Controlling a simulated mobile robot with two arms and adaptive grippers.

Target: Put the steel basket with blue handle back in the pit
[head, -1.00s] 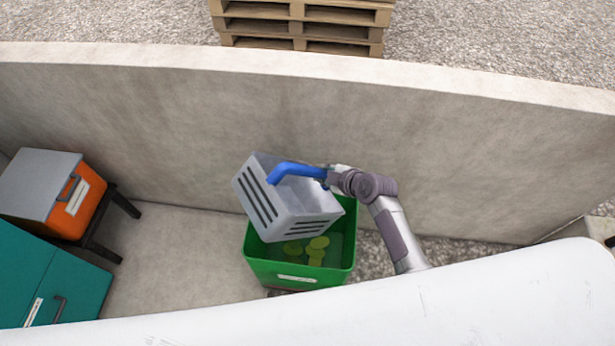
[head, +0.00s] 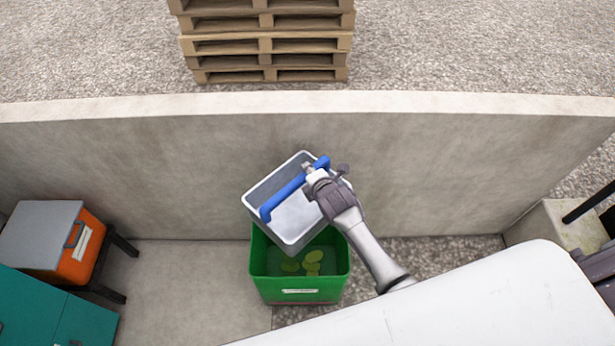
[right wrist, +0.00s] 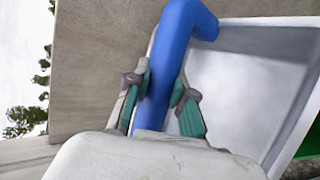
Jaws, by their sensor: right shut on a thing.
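The steel basket (head: 270,192) hangs by its blue handle (head: 285,196) above the back part of a green tote, close to the concrete wall. In the right wrist view the fingers (right wrist: 162,95) close on both sides of the blue handle (right wrist: 178,45), with the basket's pale inside (right wrist: 235,85) to the right. No pit can be made out for certain.
The green tote (head: 300,290) holds several yellow-green round pieces (head: 312,262). A concrete wall (head: 420,150) runs behind. An orange box with a grey lid (head: 80,255) and teal cabinet (head: 50,310) stand left. Stacked pallets (head: 265,45) lie beyond the wall. Concrete floor left of the tote is clear.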

